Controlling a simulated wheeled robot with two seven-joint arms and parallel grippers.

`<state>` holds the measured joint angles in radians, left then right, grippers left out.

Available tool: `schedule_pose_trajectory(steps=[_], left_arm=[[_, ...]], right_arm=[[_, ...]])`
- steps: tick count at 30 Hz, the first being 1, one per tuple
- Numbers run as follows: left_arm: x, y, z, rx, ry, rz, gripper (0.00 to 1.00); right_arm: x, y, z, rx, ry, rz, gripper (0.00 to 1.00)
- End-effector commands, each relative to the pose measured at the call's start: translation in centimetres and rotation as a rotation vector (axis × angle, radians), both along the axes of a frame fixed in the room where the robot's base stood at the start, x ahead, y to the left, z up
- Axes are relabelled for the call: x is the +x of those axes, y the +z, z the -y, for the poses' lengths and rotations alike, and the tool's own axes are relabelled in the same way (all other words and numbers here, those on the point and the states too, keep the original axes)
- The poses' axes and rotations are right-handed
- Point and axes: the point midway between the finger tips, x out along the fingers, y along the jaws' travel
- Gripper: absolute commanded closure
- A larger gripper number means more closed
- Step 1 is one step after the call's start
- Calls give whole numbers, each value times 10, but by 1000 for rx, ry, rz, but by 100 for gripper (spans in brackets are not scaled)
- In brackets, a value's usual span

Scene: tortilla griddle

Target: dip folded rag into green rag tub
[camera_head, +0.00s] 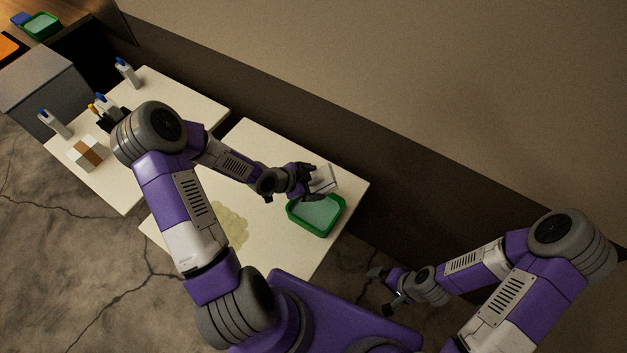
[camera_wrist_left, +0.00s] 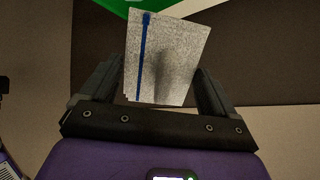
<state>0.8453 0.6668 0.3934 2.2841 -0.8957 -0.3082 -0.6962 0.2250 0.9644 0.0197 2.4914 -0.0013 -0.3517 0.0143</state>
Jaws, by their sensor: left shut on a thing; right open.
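The green rag tub (camera_head: 315,215) sits on the near white table, toward its right corner, with a pale grey-green inside. A strip of green (camera_wrist_left: 110,6) shows at the top of the left wrist view. My left gripper (camera_head: 312,183) is at the tub's far edge. It is shut on the folded rag (camera_wrist_left: 170,58), a light grey, layered square with a blue stripe. The rag (camera_head: 324,178) also shows in the head view, beside or above the tub rim; its exact height I cannot tell. My right gripper (camera_head: 386,286) is open and empty, off the table to the right.
A patch of pale green round shapes (camera_head: 231,222) lies on the near table (camera_head: 262,150). The second table holds white bottles with blue caps (camera_head: 126,72) and a white and brown box (camera_head: 87,152). A wall runs behind both tables.

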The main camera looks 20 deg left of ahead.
Motion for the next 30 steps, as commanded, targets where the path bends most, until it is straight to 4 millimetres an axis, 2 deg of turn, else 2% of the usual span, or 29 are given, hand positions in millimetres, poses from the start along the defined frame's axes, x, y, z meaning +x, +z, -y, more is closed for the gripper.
schedule_pose_trajectory(steps=[8, 30], left_arm=[[-1, -14, 0, 0, 2, 3, 40], [0, -85, 0, -1, 2, 4, 40]], right_arm=[[0, -14, 0, 0, 0, 1, 0], [0, -78, 0, 0, 0, 1, 0]])
